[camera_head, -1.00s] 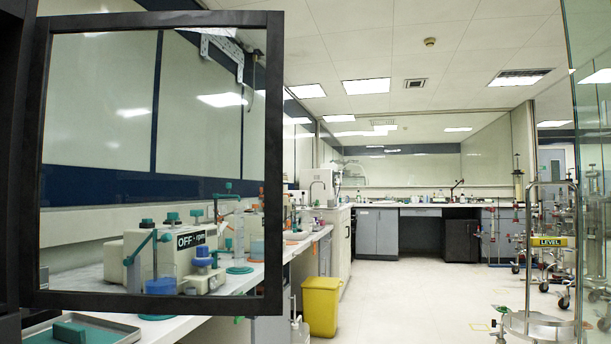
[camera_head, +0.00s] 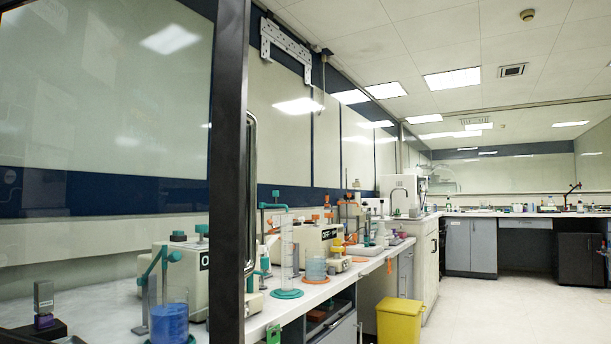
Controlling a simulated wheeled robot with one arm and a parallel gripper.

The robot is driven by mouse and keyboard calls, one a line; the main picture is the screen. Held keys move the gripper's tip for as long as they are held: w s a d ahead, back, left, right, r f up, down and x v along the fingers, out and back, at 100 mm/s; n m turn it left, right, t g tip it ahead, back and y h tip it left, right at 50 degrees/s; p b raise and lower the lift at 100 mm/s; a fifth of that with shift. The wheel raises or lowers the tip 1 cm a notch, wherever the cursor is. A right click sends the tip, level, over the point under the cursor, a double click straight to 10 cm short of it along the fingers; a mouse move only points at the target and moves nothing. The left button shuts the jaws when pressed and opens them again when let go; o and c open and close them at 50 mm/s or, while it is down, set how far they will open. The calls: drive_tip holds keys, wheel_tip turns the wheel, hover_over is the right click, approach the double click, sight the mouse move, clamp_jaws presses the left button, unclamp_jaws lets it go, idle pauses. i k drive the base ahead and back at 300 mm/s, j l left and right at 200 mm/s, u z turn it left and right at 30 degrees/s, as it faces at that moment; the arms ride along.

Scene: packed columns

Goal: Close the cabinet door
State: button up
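The cabinet door is a clear glass pane in a black frame (camera_head: 228,180). It fills the left part of the view, very close to me. Only one upright bar of the frame shows; the top, bottom and hinge side are outside the picture. A shiny vertical bar handle (camera_head: 251,190) stands out from the right side of that upright. The lab bench shows through the glass. The cabinet body is not in view, so how far the door stands open cannot be told. My gripper is not in view.
A white bench (camera_head: 300,302) with glassware and instruments runs along the left wall behind the door. A yellow bin (camera_head: 400,321) stands on the floor at its end. Open floor (camera_head: 490,310) lies to the right. Grey cabinets (camera_head: 470,245) line the back.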

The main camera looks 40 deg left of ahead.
sight(232, 230)
drive_tip(key=i+u, duration=0.45)
drive_tip(key=i+l+u, duration=0.15)
drive_tip(key=i+u, duration=0.15)
drive_tip(key=u, duration=0.15)
drive_tip(key=i+u, duration=0.15)
drive_tip(key=u, duration=0.3)
drive_tip(key=i+u, duration=0.15)
drive_tip(key=u, duration=0.35)
drive_tip(key=i+l+u, duration=0.1)
drive_tip(key=u, duration=0.35)
drive_tip(key=i+l+u, duration=0.1)
drive_tip(key=u, duration=0.4)
drive_tip(key=l+u, duration=0.25)
drive_tip(key=u, duration=0.2)
drive_tip(key=i+l+u, duration=0.15)
drive_tip(key=u, duration=0.25)
drive_tip(key=i+l+u, duration=0.15)
drive_tip(key=u, duration=0.2)
drive_tip(key=i+l+u, duration=0.1)
drive_tip(key=l+u, duration=0.3)
drive_tip(key=i+l+u, duration=0.1)
drive_tip(key=u, duration=0.25)
drive_tip(key=l, duration=0.1)
